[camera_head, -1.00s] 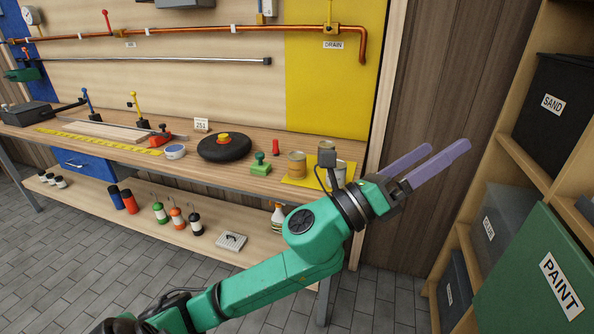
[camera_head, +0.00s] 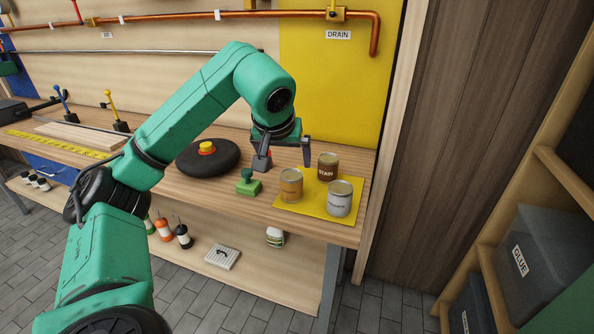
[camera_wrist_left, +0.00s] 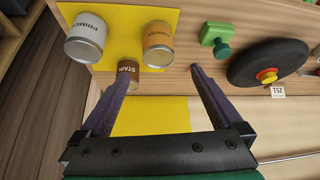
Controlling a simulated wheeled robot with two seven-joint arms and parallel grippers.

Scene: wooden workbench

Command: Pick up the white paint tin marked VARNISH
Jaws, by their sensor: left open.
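A white tin (camera_head: 340,200) stands at the front right of the yellow mat (camera_head: 318,205); its label appears to read PRIMER in the wrist view (camera_wrist_left: 86,38). A brown tin (camera_head: 327,166) marked STAIN stands behind it. A gold tin (camera_head: 291,185) stands to the left; its label is hard to read, possibly VARNISH, in the wrist view (camera_wrist_left: 157,42). No white tin clearly reads VARNISH. My left gripper (camera_head: 285,157) is open and empty, behind and above the tins; in the wrist view (camera_wrist_left: 160,72) one finger overlaps the brown tin. My right gripper is not in view.
A green stamp-like block (camera_head: 248,182) and a black disc with a red and yellow knob (camera_head: 207,157) stand left of the tins. The wall (camera_head: 345,80) with a copper pipe rises behind. A lower shelf (camera_head: 250,270) holds bottles.

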